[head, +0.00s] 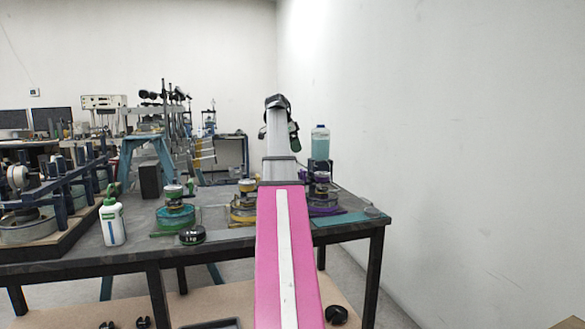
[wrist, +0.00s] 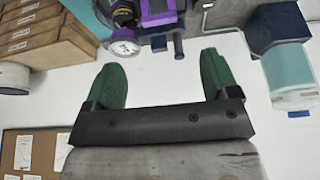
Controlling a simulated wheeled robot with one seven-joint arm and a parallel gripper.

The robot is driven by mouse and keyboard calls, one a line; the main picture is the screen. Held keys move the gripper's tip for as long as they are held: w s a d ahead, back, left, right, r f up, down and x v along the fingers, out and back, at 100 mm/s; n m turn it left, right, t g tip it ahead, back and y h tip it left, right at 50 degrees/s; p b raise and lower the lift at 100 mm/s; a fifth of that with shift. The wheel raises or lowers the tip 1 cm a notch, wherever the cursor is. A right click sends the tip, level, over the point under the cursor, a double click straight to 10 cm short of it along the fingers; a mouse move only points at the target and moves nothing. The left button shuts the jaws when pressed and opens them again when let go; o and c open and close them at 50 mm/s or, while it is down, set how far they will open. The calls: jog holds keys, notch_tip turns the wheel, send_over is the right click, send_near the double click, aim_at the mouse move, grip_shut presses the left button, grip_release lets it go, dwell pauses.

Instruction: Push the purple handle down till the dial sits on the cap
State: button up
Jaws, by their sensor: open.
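The purple lever frame (head: 322,210) stands at the right end of the table, partly hidden by my pink arm. In the wrist view, which looks upside down, a purple lever part (wrist: 158,18) shows at the top edge. Beside it are a pale round dial (wrist: 123,49) with a purple rim and a short dark peg (wrist: 178,46). I cannot clearly make out the handle's end or the cap. My gripper (wrist: 160,65) has two green fingers spread apart with nothing between them. In the head view my gripper (head: 280,115) is raised above the table, higher than the lever frames.
A bottle of teal liquid (head: 320,145) stands close behind the purple frame; it also shows in the wrist view (wrist: 288,72) beside a dark blue block (wrist: 268,25). Yellow (head: 243,208) and green (head: 176,212) lever frames, a dark puck (head: 192,235) and a white bottle (head: 112,220) stand left.

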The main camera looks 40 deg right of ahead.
aim_at(302, 170)
jog(key=x, duration=0.9)
jog(key=shift+f, duration=0.2)
jog(key=c, duration=1.3)
jog(key=shift+s+f, duration=0.1)
jog(key=shift+f, duration=0.6)
jog(key=o, duration=1.3)
jog(key=v, duration=1)
jog(key=shift+r, duration=0.35)
